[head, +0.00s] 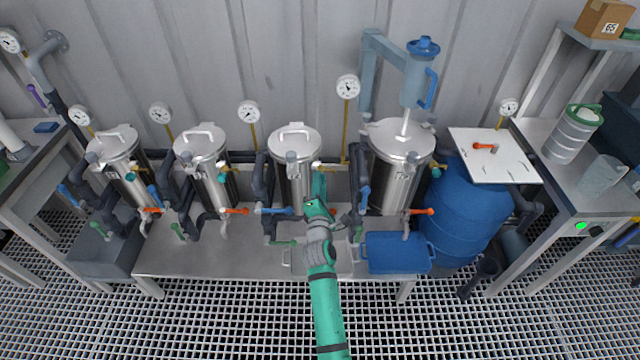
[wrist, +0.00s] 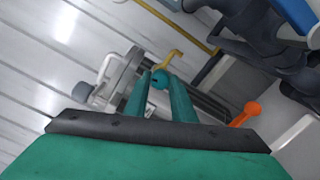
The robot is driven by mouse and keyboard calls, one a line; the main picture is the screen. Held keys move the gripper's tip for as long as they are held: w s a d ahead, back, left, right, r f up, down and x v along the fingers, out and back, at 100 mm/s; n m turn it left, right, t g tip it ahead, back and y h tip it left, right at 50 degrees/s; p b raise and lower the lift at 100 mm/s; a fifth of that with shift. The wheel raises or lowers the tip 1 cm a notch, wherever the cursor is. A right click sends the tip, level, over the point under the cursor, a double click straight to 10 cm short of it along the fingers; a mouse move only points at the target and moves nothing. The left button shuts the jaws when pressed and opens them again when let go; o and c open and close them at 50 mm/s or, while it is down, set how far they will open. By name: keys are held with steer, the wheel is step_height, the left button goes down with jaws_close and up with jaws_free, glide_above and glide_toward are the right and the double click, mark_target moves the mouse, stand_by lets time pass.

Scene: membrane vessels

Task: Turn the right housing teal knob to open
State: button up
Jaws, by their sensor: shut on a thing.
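Several steel housings stand in a row on the bench, with teal knobs on their upper right sides. My gripper (head: 318,174) is at the upper right side of the third housing from the left (head: 293,145), over its knob. In the wrist view, my gripper (wrist: 161,80) has its two teal fingers on either side of a round teal knob (wrist: 159,82), shut on it. A yellow fitting (wrist: 173,57) sticks out beside the knob. The rightmost housing (head: 398,150) has its own teal knob (head: 436,172), with no gripper there. My fingers partly hide the knob.
An orange handle (wrist: 245,113) lies right of my fingers in the wrist view. Dark pipes and blue handles (head: 364,196) flank the housing.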

steer(key=shift+d+f+n, duration=0.1)
steer(key=shift+d+n, duration=0.05)
steer(key=shift+n, duration=1.45)
steer(key=o, duration=1.1)
steer(key=shift+c, duration=0.2)
steer(key=shift+s, duration=0.15)
steer(key=s, duration=1)
steer(key=shift+s, duration=0.25)
